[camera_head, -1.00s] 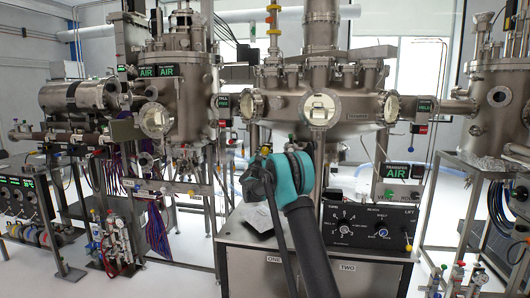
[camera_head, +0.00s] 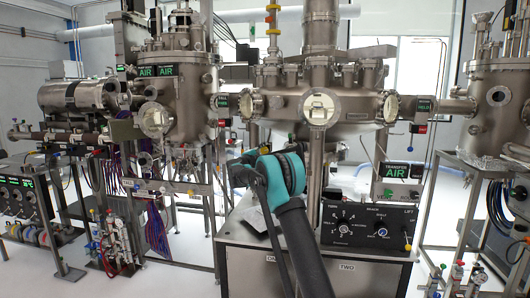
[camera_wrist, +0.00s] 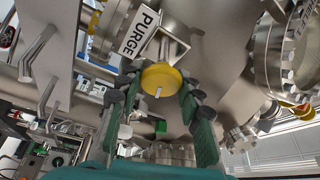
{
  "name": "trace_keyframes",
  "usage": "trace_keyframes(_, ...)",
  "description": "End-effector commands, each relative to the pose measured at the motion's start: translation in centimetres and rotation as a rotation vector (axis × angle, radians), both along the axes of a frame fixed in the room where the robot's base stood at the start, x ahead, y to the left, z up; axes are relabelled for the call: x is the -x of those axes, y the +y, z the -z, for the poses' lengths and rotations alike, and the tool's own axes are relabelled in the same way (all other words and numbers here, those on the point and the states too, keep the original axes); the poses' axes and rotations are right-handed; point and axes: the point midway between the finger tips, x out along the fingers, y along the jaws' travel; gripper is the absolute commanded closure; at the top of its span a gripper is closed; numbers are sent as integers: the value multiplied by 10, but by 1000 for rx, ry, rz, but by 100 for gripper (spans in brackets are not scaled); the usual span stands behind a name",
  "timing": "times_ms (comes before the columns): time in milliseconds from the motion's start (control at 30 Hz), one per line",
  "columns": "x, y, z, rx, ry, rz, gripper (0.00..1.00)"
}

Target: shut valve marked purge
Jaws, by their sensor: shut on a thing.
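A round yellow valve knob (camera_wrist: 160,76) with a pale slot or bar on its face shows in the wrist view. A white label reading PURGE (camera_wrist: 139,33) is right beside it, on a metal stem from the chamber. My gripper (camera_wrist: 157,92) has its dark green fingers on both sides of the knob and is shut on it. In the head view my teal gripper body (camera_head: 267,174) is in front of the middle chamber's lower side. There, the fingertips and the purge knob are hidden or too small to make out.
The large middle chamber (camera_head: 345,108) with round ports stands over a cabinet. A black control panel (camera_head: 368,225) is right of my arm. The left chamber (camera_head: 178,85) and its pipes are close by. Metal pipes and flanges (camera_wrist: 272,52) crowd the wrist view's right.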

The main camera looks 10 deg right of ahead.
Motion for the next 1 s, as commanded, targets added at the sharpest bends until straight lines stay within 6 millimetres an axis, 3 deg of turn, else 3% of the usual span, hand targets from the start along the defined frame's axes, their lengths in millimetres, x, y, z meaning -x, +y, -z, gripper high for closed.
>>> trace_keyframes(500,1,-1,2,-304,-97,2,93)
trace_keyframes(1000,1,-1,3,-353,-114,2,93)
